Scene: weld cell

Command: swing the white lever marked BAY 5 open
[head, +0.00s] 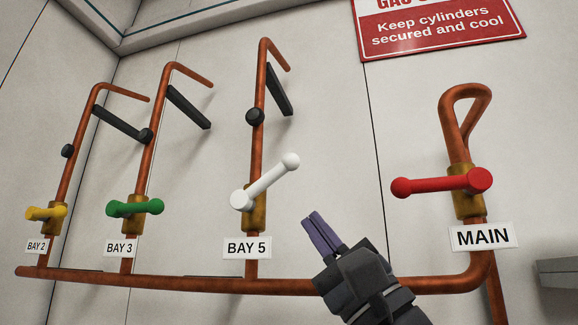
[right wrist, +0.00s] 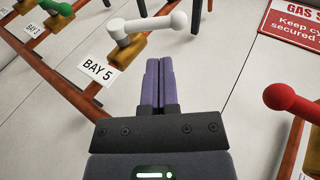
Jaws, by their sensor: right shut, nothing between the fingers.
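The white lever (head: 268,180) sits on a brass valve body on a copper riser above the BAY 5 label (head: 247,248). It slants up and to the right from its pivot to a round knob. My right gripper (head: 316,217) is below and to the right of the knob, apart from it in the head view, with its purple fingers shut and empty. In the right wrist view the white lever (right wrist: 148,24) shows just beyond the fingertips (right wrist: 158,62), and the BAY 5 label (right wrist: 98,70) is to their left. My left gripper is in neither view.
A yellow lever (head: 46,212) at BAY 2 and a green lever (head: 135,207) at BAY 3 are to the left. A red lever (head: 440,183) at MAIN is to the right. A copper pipe (head: 200,284) runs along below. Bare wall lies between BAY 5 and MAIN.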

